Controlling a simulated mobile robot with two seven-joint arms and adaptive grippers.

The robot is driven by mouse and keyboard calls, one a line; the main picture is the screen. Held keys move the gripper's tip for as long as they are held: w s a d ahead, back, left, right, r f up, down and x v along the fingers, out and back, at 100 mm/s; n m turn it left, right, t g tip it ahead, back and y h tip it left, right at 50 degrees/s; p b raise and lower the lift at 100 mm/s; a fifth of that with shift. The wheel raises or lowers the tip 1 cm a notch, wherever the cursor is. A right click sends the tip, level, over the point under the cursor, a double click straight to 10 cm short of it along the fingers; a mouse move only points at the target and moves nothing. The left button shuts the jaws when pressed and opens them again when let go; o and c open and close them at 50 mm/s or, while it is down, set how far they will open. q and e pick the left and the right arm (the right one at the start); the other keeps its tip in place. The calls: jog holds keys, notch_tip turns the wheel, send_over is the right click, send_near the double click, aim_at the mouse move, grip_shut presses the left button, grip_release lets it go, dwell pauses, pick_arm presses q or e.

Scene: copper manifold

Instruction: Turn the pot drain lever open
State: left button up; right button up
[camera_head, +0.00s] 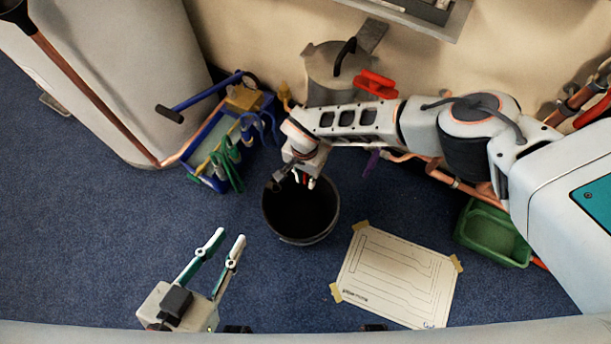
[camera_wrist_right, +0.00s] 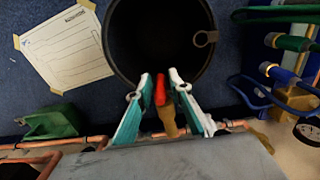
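The grey pot (camera_head: 325,72) stands against the back wall, partly behind my right arm; a grey surface, seemingly the pot (camera_wrist_right: 200,160), fills the bottom of the wrist view. A brass drain valve (camera_wrist_right: 168,122) with a red lever (camera_wrist_right: 160,90) sticks out from it over the black bucket. My right gripper (camera_head: 298,182) is at the drain, its fingers (camera_wrist_right: 160,80) on either side of the red lever. Narrow gaps show between lever and fingers; contact is unclear. My left gripper (camera_head: 229,238) is open and empty above the floor at lower left.
The black bucket (camera_head: 300,237) stands on the blue floor below the drain. A blue tool caddy (camera_head: 200,150) is left of it. A taped paper drawing (camera_head: 395,280) and a green bin (camera_head: 492,235) lie right. Copper pipes (camera_head: 440,175) run along the wall.

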dwell(0.3)
jog(key=shift+w+r, duration=0.1)
jog(key=shift+r, duration=0.45)
notch_tip(320, 180, up, 11)
jog(key=shift+a+f, duration=0.1)
dwell(0.4)
